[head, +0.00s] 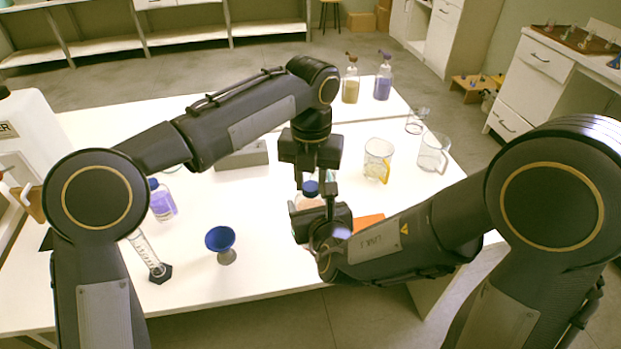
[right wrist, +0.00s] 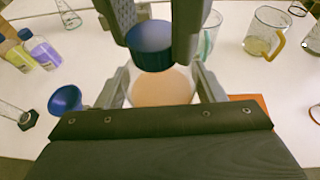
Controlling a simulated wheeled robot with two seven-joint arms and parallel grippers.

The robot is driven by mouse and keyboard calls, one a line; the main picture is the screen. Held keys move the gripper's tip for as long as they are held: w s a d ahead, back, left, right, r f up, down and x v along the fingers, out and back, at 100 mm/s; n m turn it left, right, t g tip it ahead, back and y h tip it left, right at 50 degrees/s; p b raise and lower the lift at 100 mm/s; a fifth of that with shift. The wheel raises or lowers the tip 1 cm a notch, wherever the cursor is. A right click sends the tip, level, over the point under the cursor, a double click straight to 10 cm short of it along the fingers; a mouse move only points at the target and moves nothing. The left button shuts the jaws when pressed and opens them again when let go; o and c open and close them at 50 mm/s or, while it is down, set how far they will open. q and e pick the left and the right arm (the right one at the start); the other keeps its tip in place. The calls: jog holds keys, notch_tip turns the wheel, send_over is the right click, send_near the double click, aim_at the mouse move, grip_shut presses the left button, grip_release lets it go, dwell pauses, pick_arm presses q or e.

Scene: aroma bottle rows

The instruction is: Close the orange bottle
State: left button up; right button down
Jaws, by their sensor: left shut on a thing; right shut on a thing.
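The orange bottle (right wrist: 160,88), clear with pale orange contents, stands between the fingers of my right gripper (right wrist: 162,84), which is shut on it. Its body shows in part in the head view (head: 304,201). The blue cap (right wrist: 150,45) is between the fingers of my left gripper (right wrist: 152,22), at the bottle's top. The cap also shows in the head view (head: 311,188) below the left gripper (head: 312,178), which points down. The bottle's neck is hidden behind the cap, so I cannot tell whether the cap is seated.
An orange mat (head: 368,222) lies just right of the bottle. A blue funnel (head: 220,240), a cylinder (head: 148,255) and a purple bottle (head: 162,202) stand left. Beakers (head: 378,160) (head: 433,152) stand right. A grey block (head: 243,156) lies behind.

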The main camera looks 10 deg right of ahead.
pick_arm(q)
jog(key=m, duration=0.4)
jog(key=o, duration=1)
jog(key=shift+r, duration=2.25)
jog(key=shift+c, duration=0.2)
